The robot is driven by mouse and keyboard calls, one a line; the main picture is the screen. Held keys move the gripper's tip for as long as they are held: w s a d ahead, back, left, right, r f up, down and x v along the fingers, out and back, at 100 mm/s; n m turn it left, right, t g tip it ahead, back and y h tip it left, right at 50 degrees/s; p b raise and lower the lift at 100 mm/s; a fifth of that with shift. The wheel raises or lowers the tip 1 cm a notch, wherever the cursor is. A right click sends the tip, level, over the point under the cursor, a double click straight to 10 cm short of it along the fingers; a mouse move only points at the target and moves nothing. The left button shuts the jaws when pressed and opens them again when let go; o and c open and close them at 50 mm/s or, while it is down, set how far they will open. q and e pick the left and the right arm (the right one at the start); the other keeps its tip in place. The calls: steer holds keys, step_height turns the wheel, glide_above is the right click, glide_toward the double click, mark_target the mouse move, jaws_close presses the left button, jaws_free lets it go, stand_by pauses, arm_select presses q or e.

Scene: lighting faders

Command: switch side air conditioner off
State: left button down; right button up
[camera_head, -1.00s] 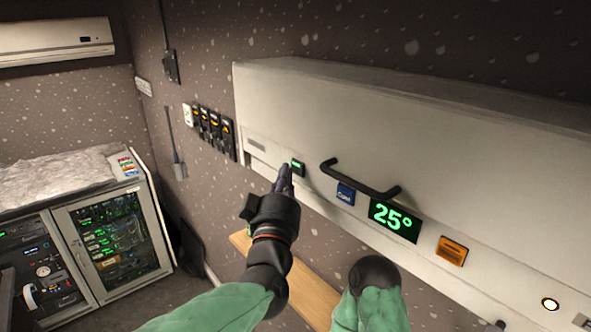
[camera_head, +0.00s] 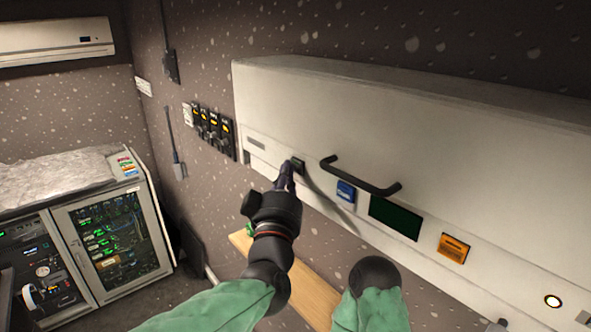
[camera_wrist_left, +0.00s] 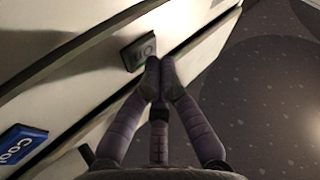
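The side air conditioner (camera_head: 400,125) is the long white unit on the right wall. Its small switch (camera_head: 298,165) near the left end is dark, and in the left wrist view it is a grey rocker (camera_wrist_left: 139,53) with lettering. The display (camera_head: 395,218) is blank and dark. My left gripper (camera_head: 289,168) is at the switch, fingertips together and touching or almost touching it; the wrist view shows the fingertips (camera_wrist_left: 160,66) closed with nothing between them. My right gripper is not in view; only a part of my right arm shows at the bottom.
A black handle (camera_head: 360,180) sticks out from the unit, beside a blue button (camera_head: 345,191) labelled Cool in the wrist view (camera_wrist_left: 20,147). An orange button (camera_head: 453,248) is further right. A wooden shelf (camera_head: 308,285) lies below. Another air conditioner (camera_head: 55,42) hangs at far left.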

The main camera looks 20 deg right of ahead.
arm_select(q)
steer(key=shift+a, duration=0.2)
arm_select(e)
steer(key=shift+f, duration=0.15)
arm_select(q)
steer(key=s+a+b, duration=0.2)
steer(key=a+b, duration=0.1)
steer(key=a, duration=0.2)
steer(key=shift+a, duration=0.3)
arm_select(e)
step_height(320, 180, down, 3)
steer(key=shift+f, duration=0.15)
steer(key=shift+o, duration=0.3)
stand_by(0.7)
